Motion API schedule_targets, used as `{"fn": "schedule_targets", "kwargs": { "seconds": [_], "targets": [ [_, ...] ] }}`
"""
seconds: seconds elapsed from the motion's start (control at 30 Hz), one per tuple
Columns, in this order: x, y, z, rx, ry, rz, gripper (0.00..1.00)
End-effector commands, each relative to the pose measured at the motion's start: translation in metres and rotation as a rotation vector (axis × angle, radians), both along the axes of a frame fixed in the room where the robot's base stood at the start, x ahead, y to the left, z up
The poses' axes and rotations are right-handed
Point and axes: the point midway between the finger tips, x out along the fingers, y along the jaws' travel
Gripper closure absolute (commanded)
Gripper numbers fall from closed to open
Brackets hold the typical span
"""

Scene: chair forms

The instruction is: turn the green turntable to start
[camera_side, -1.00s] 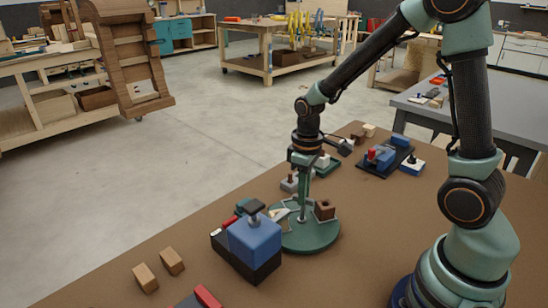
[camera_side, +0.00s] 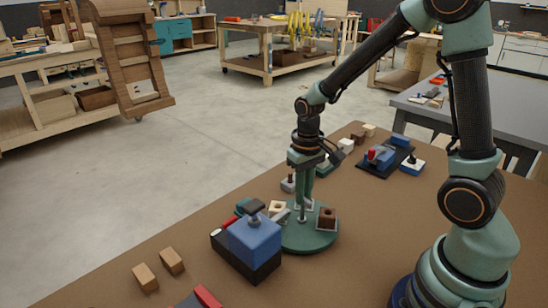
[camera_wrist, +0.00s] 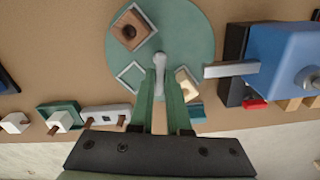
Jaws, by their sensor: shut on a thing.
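The green turntable (camera_side: 315,240) is a round disc on the brown table, and it fills the upper middle of the wrist view (camera_wrist: 190,30). A brown block (camera_side: 327,216) with a dark hole sits in a pale square frame on it, also in the wrist view (camera_wrist: 130,30). A second square frame (camera_wrist: 130,74) looks empty. A pale block (camera_wrist: 187,84) lies near the disc's edge. My gripper (camera_side: 303,212) points down over the disc, its two green fingers (camera_wrist: 160,75) shut on the grey upright post (camera_wrist: 160,59). Any start mark is not clear.
A blue box on a black base (camera_side: 253,242) stands close to the turntable; a grey bar (camera_wrist: 232,69) from its side points toward the disc. Two wooden blocks (camera_side: 158,270) lie at the front left. Another blue and red fixture (camera_side: 385,157) is behind. Brown table right of the disc is clear.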

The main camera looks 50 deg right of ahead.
Motion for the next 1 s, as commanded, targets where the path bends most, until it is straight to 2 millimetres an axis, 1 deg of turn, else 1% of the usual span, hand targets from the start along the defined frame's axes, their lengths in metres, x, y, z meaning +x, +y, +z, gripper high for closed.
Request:
{"fn": "schedule_targets", "kwargs": {
  "seconds": [0.7, 1.0],
  "targets": [
    [0.0001, 0.0001, 0.0016, 0.000, 0.000, -0.358, 1.00],
    [0.0001, 0.0001, 0.0016, 0.000, 0.000, -0.482, 1.00]
  ]
}}
